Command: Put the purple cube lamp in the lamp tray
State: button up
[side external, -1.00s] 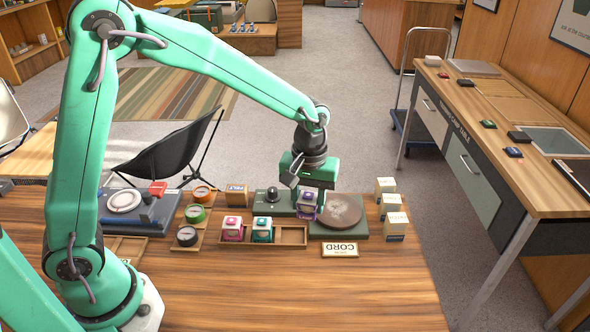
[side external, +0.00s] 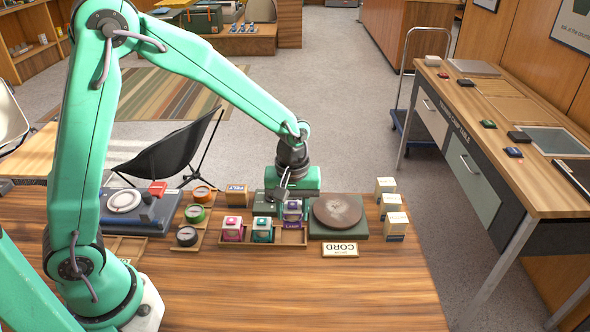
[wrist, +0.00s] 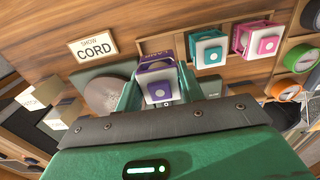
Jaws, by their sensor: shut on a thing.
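The purple cube lamp (side external: 292,208) has white faces and is held between the fingers of my gripper (side external: 291,198). It also shows upright between the fingers in the wrist view (wrist: 158,82). The lamp tray (side external: 290,244) is a wooden tray near the table's middle. A pink cube lamp (side external: 232,229) and a teal cube lamp (side external: 262,230) stand in its left and middle parts. The purple lamp is at the tray's right part, higher in the picture than the other lamps. Whether it touches the tray is unclear.
A green base with a brown disc (side external: 338,212) stands just right of the tray, with a CORD sign (side external: 339,250) in front. Several white boxes (side external: 394,224) stand further right. Round reels (side external: 187,236) sit left. The front table is clear.

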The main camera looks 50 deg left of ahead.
aim_at(294, 225)
jog(key=shift+f, duration=1.45)
jog(key=shift+f, duration=1.15)
dwell(1.6)
jog(key=o, duration=1.1)
jog(key=shift+c, duration=0.4)
jog(key=shift+o, duration=0.2)
jog(key=shift+w+d+r, duration=0.1)
jog(key=shift+o, duration=0.4)
jog(key=shift+r, duration=0.35)
jog(key=shift+o, duration=1.2)
jog(key=shift+r, duration=3.6)
